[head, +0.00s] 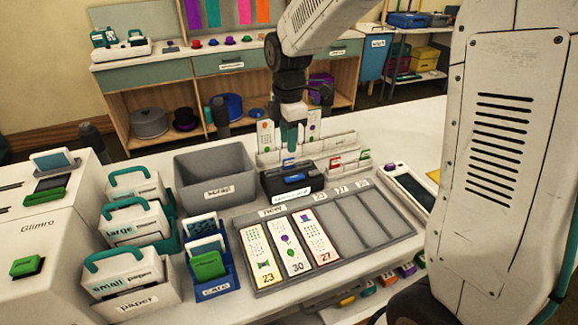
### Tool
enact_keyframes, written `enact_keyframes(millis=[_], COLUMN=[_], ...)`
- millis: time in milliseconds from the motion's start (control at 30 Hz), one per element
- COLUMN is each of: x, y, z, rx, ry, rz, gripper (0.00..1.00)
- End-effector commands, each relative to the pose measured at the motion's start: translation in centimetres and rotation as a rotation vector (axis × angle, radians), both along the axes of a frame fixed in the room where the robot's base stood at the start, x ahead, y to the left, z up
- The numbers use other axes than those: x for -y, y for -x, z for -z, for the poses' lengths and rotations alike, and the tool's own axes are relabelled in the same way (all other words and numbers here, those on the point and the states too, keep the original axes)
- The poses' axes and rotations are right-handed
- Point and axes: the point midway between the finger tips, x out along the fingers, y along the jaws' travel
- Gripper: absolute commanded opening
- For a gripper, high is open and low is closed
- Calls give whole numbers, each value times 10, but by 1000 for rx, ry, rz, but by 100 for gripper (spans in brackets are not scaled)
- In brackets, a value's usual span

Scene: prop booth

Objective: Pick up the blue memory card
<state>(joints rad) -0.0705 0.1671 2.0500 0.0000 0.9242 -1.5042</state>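A small blue piece (289,162), probably the blue memory card, shows in a pale holder just behind a black box; it is too small to be sure. My gripper (291,143) points down above and slightly behind it, with teal at its tip. Whether its fingers are open or shut, or touch anything, cannot be made out. Small red and green cards (337,163) stand in a pale rack to the right. The black box (292,181) has a blue patch on its front.
A grey tray (404,233) holds tall numbered cards at front centre. A grey bin (215,176) stands left of the black box. A blue card holder (213,287) and handled paper boxes (130,275) crowd the left. Free white table lies behind right.

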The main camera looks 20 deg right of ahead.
Motion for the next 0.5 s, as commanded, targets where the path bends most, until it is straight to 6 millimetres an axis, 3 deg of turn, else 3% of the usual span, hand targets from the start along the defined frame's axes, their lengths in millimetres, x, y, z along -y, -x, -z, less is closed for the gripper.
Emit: enact_keyframes(millis=[500], x=[3], y=[-6], z=[63], rx=[-1], ry=[0], rz=[4], gripper=[31])
